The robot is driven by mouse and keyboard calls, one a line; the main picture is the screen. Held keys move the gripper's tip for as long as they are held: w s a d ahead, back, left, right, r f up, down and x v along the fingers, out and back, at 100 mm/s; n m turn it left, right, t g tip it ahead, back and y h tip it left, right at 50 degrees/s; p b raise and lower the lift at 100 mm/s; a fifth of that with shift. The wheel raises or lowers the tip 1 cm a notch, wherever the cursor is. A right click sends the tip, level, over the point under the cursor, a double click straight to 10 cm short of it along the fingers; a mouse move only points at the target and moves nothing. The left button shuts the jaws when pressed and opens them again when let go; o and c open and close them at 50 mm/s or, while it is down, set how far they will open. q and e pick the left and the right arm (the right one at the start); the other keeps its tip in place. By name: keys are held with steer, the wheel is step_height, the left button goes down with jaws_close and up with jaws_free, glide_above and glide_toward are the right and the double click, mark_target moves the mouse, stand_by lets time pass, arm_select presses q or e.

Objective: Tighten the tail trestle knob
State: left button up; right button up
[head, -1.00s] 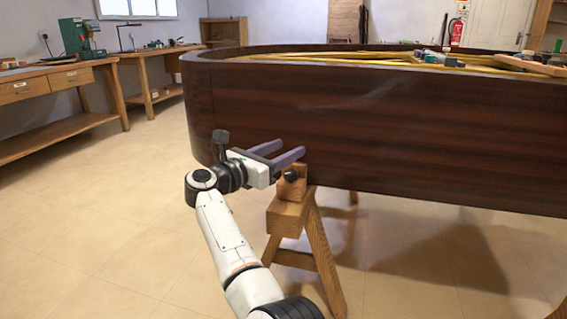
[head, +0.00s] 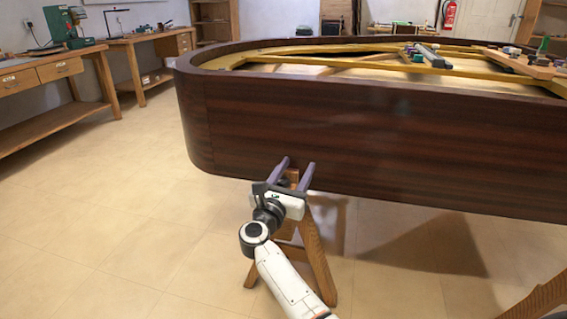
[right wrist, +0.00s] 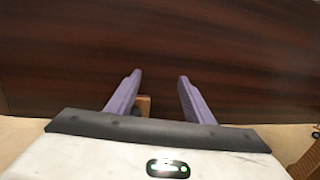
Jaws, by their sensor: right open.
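The wooden tail trestle (head: 316,250) stands under the near left end of the dark piano case (head: 380,135). My right gripper (head: 293,168) is over the top of the trestle, close to the case side. Its two purple fingers are open and point at the case. In the right wrist view the open fingers (right wrist: 158,78) face the dark wood, and a small piece of the trestle's wooden block (right wrist: 144,105) shows beside the left finger. I cannot make out the knob; the gripper hides that part of the trestle. My left gripper is out of view.
Workbenches (head: 60,85) stand along the left wall, with a green machine (head: 68,27) on one. Tools (head: 425,53) lie on top of the piano frame. Another wooden leg (head: 540,300) shows at lower right. The tiled floor at left is clear.

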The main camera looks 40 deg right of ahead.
mark_target(284, 185)
steer(key=s+a+f+n+t+y+p, duration=0.5)
steer(key=s+a+f+n+y+p, duration=0.1)
steer(key=s+a+y, duration=0.15)
steer(key=x, duration=0.5)
steer(key=b+x, duration=0.1)
steer(key=x, duration=0.4)
steer(key=shift+w+r, duration=0.2)
steer(key=shift+w, duration=0.15)
arm_select(q)
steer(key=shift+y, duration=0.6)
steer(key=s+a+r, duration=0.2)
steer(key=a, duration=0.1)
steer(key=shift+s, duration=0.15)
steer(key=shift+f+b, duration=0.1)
steer(key=shift+b, duration=0.2)
arm_select(e)
steer(key=c, duration=1)
